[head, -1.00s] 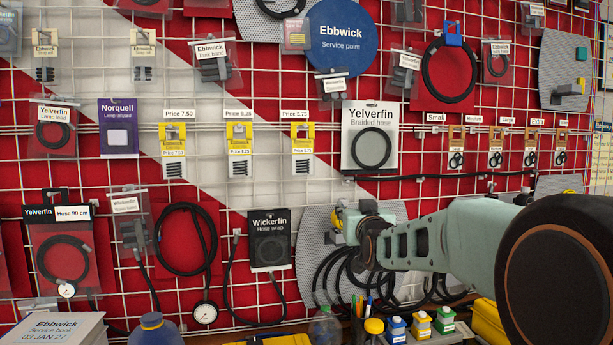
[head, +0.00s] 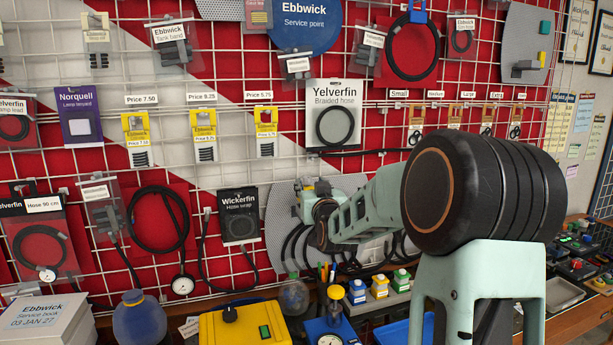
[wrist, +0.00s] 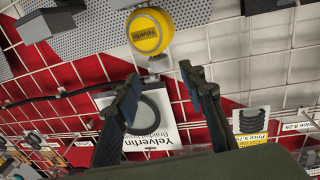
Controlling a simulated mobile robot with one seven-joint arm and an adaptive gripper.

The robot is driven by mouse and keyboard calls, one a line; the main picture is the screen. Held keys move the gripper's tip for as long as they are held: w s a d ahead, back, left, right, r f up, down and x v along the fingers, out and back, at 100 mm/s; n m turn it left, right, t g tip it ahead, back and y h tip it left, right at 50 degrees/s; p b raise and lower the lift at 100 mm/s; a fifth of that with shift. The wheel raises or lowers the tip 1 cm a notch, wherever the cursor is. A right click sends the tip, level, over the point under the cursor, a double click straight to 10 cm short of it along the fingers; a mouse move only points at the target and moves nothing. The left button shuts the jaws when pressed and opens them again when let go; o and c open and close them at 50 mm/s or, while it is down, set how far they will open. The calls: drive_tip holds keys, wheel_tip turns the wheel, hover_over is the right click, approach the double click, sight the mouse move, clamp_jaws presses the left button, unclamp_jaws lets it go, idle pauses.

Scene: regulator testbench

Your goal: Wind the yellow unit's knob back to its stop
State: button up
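A yellow box unit (head: 248,328) stands at the bottom of the head view, cut off by the lower edge. It has a black knob (head: 230,314) on top at the left and a green switch beside it. My gripper (wrist: 160,76) is open and empty in the wrist view, with the pegboard wall beyond its fingers. In the head view my arm's end is up at the wall, above and right of the yellow unit, and its fingers are not clear there. The yellow unit is not identifiable in the wrist view.
A blue unit with a yellow knob (head: 336,293) stands right of the yellow unit. A blue jar (head: 140,320) and a service book box (head: 48,322) stand left. Small bottles (head: 379,287) stand behind. A round yellow Yelverfin piece (wrist: 150,32) shows beyond my fingertips.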

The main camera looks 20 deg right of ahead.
sight(308, 180)
drive_tip(key=shift+w+d+p, duration=0.2)
drive_tip(key=shift+w+p, duration=0.2)
drive_tip(key=shift+w, duration=1.05)
drive_tip(key=shift+w+d+p, duration=0.2)
drive_tip(key=shift+w+p, duration=0.15)
drive_tip(key=shift+w, duration=1.1)
clamp_jaws()
